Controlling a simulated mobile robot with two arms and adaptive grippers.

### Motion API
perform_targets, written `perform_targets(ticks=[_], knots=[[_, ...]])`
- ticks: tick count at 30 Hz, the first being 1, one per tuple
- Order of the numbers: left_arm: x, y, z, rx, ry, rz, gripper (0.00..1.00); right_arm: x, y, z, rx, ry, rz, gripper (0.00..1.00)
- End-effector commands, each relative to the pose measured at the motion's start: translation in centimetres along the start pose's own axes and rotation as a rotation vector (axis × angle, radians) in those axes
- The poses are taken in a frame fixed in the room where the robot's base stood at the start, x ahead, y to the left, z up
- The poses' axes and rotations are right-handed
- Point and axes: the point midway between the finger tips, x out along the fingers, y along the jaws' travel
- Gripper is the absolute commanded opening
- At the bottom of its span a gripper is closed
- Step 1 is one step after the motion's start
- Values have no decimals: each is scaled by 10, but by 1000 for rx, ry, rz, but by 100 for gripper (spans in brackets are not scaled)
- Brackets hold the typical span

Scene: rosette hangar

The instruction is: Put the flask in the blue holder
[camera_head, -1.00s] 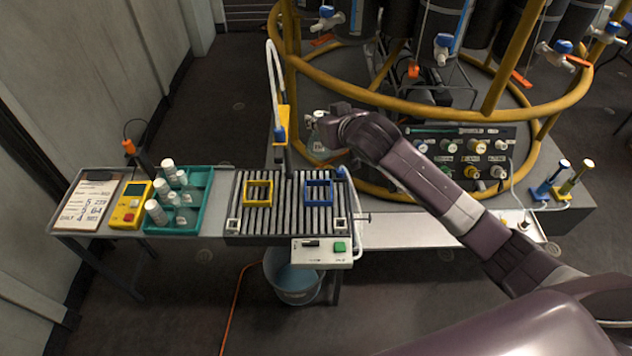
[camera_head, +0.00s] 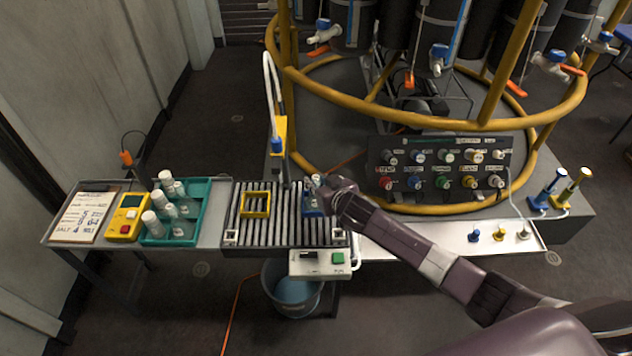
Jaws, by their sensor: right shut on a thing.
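The blue holder (camera_head: 311,211) is a small square frame on the right part of the slatted rack, mostly hidden now by my right gripper and arm. My right gripper (camera_head: 320,188) is right at it, shut on the flask (camera_head: 315,179), a small pale vessel of which only a little shows. The flask is over or inside the holder; I cannot tell how deep it sits or whether it touches the bottom. My left gripper is not in view.
A yellow holder (camera_head: 255,204) stands on the left of the slatted rack (camera_head: 275,232). A teal tray (camera_head: 203,197) with several white bottles is further left, beside a yellow meter (camera_head: 127,216). A blue and yellow post with a hose (camera_head: 279,140) rises behind the rack. A valve panel (camera_head: 440,168) stands behind my arm.

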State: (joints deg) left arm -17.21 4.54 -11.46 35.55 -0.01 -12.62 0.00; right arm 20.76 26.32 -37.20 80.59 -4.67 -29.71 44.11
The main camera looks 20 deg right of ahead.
Motion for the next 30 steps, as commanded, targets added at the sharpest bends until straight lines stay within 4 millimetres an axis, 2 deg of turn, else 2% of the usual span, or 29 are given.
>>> perform_targets(ticks=[12,13,17,26,30], knots=[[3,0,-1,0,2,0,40,3,0,5,1,2,0,0],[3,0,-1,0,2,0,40,3,0,4,1,1,1,22],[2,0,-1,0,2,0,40,2,0,4,0,1,1,36],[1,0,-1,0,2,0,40,2,0,2,-1,1,0,37],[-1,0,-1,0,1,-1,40,-5,0,1,-1,1,0,37]])
